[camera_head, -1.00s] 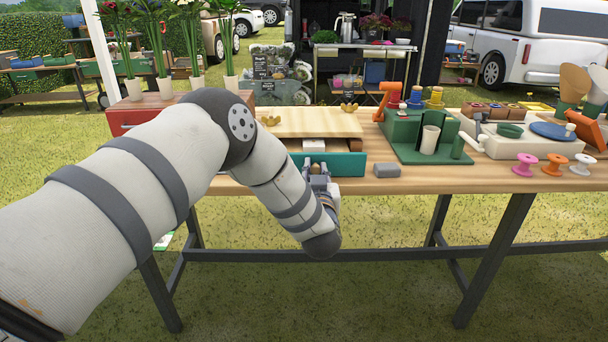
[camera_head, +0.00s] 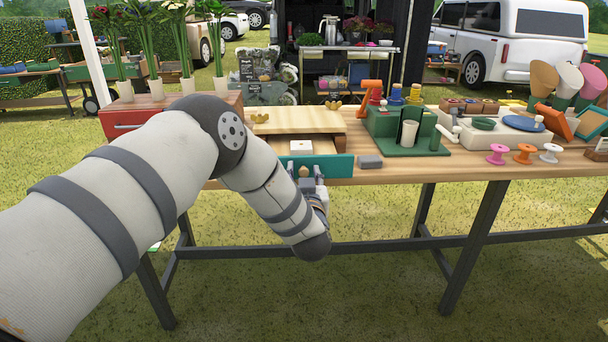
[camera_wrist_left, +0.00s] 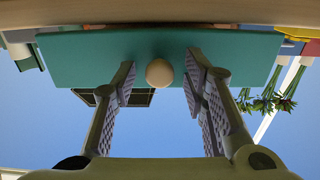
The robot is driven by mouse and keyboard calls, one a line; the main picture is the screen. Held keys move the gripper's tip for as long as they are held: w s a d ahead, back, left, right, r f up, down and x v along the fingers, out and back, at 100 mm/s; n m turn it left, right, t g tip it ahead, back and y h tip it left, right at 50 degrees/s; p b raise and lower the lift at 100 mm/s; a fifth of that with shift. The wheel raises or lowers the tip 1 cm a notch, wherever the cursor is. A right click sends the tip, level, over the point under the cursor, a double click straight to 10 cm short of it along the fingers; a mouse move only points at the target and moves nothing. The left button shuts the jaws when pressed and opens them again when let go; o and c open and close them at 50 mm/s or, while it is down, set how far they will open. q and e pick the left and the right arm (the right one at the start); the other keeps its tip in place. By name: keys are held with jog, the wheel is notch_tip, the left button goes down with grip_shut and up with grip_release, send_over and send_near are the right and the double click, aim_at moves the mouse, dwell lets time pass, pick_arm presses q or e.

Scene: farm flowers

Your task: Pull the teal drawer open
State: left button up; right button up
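The teal drawer (camera_head: 338,166) stands open below the wooden top of its cabinet (camera_head: 290,120). A white box (camera_head: 301,147) shows inside it. In the left wrist view the teal front (camera_wrist_left: 80,60) spans the upper picture, with a pale round knob (camera_wrist_left: 159,73) at its middle. The knob also shows in the head view (camera_head: 304,172). My left gripper (camera_head: 304,175) is at the drawer front, its fingers on either side of the knob with a visible gap on both sides. It is open. My right gripper is not in view.
A grey block (camera_head: 370,162) lies just right of the drawer. A green stand (camera_head: 415,148) and pink, orange and white spools (camera_head: 497,154) are further right. A red drawer unit (camera_head: 125,122) with potted flowers is at left. The grass before the table is clear.

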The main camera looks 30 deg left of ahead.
pick_arm(q)
jog(key=v, duration=1.2)
jog(key=shift+s, duration=0.1)
jog(key=s+d+f+m+g+h+p, duration=0.1)
jog(key=s+d+f+m+g+h, duration=0.2)
jog(key=s+f, duration=0.55)
jog(key=s+d+f+m+g+h+p, duration=0.1)
jog(key=s+f+m+g+h, duration=0.15)
jog(key=s+f+h, duration=0.55)
jog(key=s+f+g, duration=0.1)
jog(key=s+g, duration=0.3)
jog(key=s, duration=0.6)
jog(key=s+f+g+y, duration=0.1)
jog(key=s+g, duration=0.3)
jog(key=s, duration=0.6)
jog(key=s+f+g, duration=0.3)
jog(key=s+g, duration=0.1)
jog(key=s, duration=0.7)
jog(key=shift+a+f+p, duration=0.25)
jog(key=shift+a+p, duration=0.1)
jog(key=shift+a, duration=0.1)
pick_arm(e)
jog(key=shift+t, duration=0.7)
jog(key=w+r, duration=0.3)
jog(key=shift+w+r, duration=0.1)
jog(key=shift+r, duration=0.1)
